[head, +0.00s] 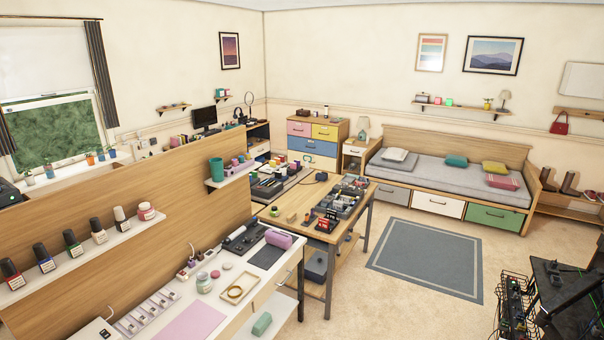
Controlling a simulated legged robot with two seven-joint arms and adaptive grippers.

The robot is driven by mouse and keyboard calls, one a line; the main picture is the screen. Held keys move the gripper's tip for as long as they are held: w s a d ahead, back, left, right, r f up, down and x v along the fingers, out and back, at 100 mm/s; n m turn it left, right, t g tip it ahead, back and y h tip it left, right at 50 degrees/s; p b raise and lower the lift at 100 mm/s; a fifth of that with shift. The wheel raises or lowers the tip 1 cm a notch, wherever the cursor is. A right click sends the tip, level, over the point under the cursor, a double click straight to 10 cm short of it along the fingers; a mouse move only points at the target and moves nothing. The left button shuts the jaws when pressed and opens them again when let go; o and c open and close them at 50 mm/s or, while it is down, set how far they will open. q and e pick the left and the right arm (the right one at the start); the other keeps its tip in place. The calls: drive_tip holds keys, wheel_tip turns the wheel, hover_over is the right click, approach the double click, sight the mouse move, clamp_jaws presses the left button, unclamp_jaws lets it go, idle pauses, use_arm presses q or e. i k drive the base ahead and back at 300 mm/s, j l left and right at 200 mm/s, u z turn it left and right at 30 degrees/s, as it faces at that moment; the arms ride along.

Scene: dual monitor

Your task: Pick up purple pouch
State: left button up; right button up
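A purple pouch (279,238), rounded and lying on its side, rests near the far right corner of the white-topped desk (262,262). It lies beside a dark mat holding black tools. No gripper of mine can be made out in the head view, so neither is seen near the pouch.
A green pouch (262,323) lies on a lower surface at the desk's front. A pink mat (190,320), a jar (204,282) and a wooden tray (238,289) share the desk. A wooden table (296,218) stands behind. Open carpet surrounds the grey rug (427,258). Dark equipment (514,300) stands at right.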

sight(282, 240)
drive_tip(key=i+z, duration=0.3)
drive_tip(key=i, duration=0.65)
drive_tip(key=i+j+z, duration=0.1)
drive_tip(key=i+z, duration=0.15)
drive_tip(key=i, duration=0.7)
drive_tip(key=i+u, duration=0.4)
drive_tip(key=i+l+u, duration=0.15)
drive_tip(key=i+u, duration=0.25)
